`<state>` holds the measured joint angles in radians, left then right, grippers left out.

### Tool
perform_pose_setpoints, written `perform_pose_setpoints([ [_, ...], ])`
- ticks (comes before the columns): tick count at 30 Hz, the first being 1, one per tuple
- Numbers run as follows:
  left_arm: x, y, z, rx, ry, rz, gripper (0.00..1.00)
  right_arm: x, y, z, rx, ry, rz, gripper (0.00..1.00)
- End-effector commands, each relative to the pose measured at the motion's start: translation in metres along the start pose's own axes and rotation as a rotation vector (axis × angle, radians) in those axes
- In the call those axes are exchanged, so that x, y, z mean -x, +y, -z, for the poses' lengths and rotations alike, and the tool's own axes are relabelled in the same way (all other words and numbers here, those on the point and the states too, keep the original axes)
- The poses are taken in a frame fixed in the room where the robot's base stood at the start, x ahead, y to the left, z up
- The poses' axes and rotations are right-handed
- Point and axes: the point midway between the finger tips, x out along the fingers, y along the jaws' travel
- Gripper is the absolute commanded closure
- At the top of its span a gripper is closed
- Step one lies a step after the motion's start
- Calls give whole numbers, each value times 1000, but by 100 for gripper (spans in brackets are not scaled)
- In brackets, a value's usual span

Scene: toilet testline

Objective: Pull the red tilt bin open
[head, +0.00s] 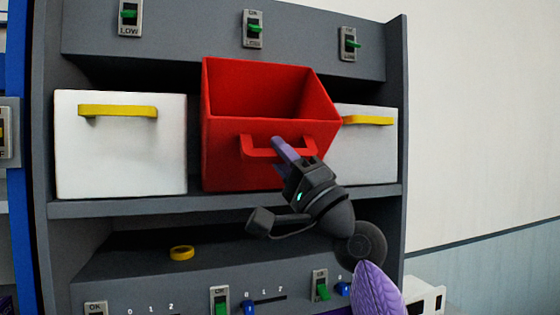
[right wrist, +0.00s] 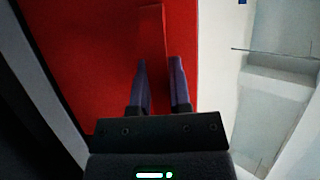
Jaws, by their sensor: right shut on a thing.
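The red tilt bin (head: 223,156) stands in the middle of the shelf in the head view. It is tilted forward, and its empty-looking inside shows from above. Its red handle (head: 256,151) runs across the front. My right gripper (head: 284,149) is at the right part of this handle, shut on it. In the right wrist view the two purple fingers of the right gripper (right wrist: 161,80) sit on either side of the red handle (right wrist: 151,35), against the red front (right wrist: 90,50). My left gripper is not in view.
White bins with yellow handles stand left (head: 120,150) and right (head: 372,150) of the red bin. The shelf edge (head: 130,207) runs below. Green switches line the panels above and below. A yellow ring (head: 181,253) lies on the lower shelf. The wall at right is clear.

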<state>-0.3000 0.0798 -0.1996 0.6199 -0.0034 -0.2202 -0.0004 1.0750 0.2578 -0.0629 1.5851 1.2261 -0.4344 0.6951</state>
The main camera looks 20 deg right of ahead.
Motion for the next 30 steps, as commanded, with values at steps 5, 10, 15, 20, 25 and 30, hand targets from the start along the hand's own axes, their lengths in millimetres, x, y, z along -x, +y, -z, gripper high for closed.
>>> perform_pose_setpoints([
  [5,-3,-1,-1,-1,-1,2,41,2,3,-1,-1,-1,-1,100],
  [10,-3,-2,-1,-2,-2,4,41,2,3,-1,-1,-1,-1,100],
  [15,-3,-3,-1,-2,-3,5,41,2,3,-1,-1,-1,-1,100],
  [20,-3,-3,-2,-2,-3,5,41,2,3,-1,-1,-1,-1,56],
  [25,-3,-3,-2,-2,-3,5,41,2,3,-1,-1,0,-1,42],
  [30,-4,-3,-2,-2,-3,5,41,3,3,-1,-1,0,-1,42],
])
